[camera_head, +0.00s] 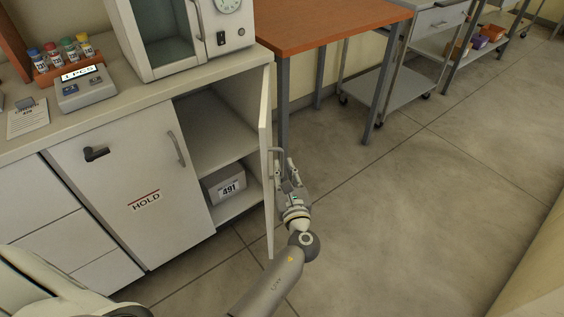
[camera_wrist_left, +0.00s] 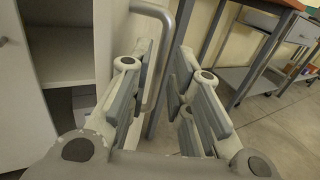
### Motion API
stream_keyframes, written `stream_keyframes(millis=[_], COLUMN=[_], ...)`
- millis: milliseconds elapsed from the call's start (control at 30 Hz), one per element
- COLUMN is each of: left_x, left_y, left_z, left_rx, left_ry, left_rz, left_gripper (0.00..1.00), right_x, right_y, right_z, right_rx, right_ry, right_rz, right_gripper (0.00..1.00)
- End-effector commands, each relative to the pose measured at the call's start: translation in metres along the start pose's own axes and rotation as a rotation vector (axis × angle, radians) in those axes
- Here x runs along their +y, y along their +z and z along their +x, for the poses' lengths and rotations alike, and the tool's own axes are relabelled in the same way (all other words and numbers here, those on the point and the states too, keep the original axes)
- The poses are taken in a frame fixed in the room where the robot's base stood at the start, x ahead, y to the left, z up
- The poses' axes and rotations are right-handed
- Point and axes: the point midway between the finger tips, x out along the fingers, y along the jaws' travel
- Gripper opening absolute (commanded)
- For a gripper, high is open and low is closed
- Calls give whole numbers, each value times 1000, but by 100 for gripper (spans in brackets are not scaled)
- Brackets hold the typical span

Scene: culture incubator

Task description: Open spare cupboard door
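The spare cupboard door (camera_head: 265,165) stands swung wide open, seen nearly edge-on in the head view. Its grey bar handle (camera_head: 271,165) is on the side facing my left gripper (camera_head: 286,172). In the left wrist view, the handle (camera_wrist_left: 166,45) runs down between the two fingers of the left gripper (camera_wrist_left: 163,75). The fingers are apart with a gap beside the bar, nearer the left finger; I cannot tell whether they touch. Inside the open cupboard are a shelf (camera_head: 215,140) and a grey box marked 491 (camera_head: 228,187). My right gripper is not in view.
A shut cupboard door marked HOLD (camera_head: 130,175) is left of the opening. The counter (camera_head: 110,110) carries a white incubator (camera_head: 185,35), a tube rack (camera_head: 62,65) and a small device (camera_head: 85,92). An orange-topped table (camera_head: 320,22) stands behind the door. Floor at right is clear.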

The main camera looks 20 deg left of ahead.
Motion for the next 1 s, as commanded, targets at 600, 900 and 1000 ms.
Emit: stream_keyframes(millis=[600,900,1000], left_x=[0,29,45], left_y=[-1,-83,-127], left_z=[-33,-47,-61], left_rx=[3,235,362], left_ry=[1,41,95], left_rz=[-3,-295,-470], left_gripper=[10,0,0], right_x=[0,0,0], right_y=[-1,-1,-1], right_z=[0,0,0], right_rx=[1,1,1], right_ry=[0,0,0], right_rz=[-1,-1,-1], right_gripper=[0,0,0])
